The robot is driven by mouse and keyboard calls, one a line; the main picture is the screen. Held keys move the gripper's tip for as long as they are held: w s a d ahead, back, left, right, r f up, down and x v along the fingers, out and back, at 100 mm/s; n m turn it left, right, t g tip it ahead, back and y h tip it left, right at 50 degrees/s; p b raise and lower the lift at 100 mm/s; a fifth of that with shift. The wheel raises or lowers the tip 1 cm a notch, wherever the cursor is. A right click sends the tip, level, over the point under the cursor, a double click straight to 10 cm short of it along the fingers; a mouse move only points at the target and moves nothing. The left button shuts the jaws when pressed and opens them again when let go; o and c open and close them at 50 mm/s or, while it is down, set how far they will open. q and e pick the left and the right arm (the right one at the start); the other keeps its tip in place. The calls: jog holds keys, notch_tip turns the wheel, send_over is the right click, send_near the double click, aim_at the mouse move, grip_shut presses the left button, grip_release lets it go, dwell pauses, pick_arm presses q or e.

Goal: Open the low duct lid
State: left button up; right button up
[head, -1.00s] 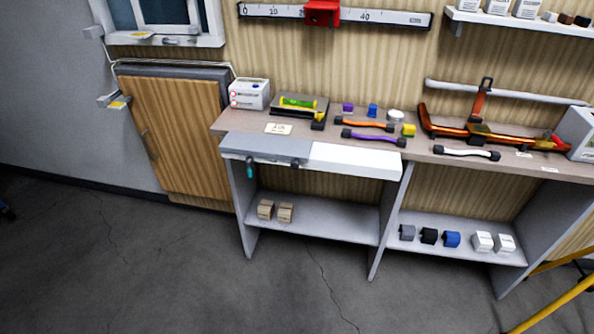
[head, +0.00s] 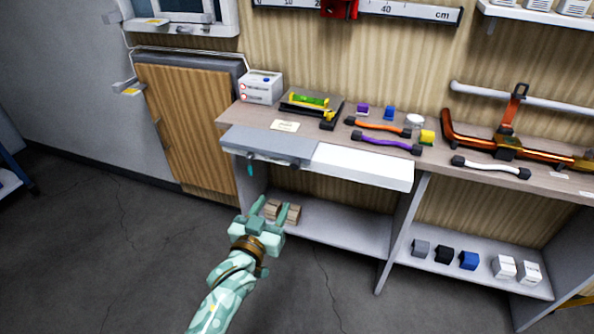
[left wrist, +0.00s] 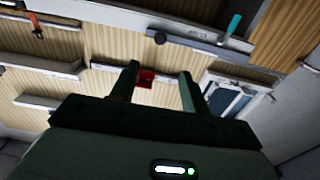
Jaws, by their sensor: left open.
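What looks like the low duct lid is a flat grey panel (head: 268,145) along the left front edge of the bench, lying flat and closed as far as I can see. A small teal tab (head: 250,169) hangs below its front edge; a teal piece also shows at the upper right of the left wrist view (left wrist: 234,24). My left gripper (head: 270,211) is open and empty, below and in front of the panel, apart from it. In the left wrist view its two fingers (left wrist: 159,75) stand apart with nothing held between them. My right gripper is not in view.
A white panel (head: 360,166) continues the front ledge to the right. Small cardboard boxes (head: 293,214) sit on the lower shelf (head: 345,228) behind my left gripper. A wooden cabinet door (head: 190,120) stands left of the bench. The floor (head: 110,250) in front is clear.

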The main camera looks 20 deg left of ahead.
pick_arm(q)
jog(key=b, duration=0.2)
send_near(294, 167)
jog(key=w+b, duration=0.1)
jog(key=w, duration=0.3)
jog(key=w+b, duration=0.2)
jog(key=w, duration=0.2)
jog(key=shift+w+d+f, duration=0.2)
jog(key=shift+w+r+b, duration=0.15)
jog(key=shift+w+b, duration=0.15)
jog(key=shift+w, duration=0.05)
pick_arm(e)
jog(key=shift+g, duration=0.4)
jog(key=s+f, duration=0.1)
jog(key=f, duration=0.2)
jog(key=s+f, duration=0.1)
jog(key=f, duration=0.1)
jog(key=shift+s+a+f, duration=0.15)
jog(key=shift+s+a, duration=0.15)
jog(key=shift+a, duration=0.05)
pick_arm(q)
grip_shut()
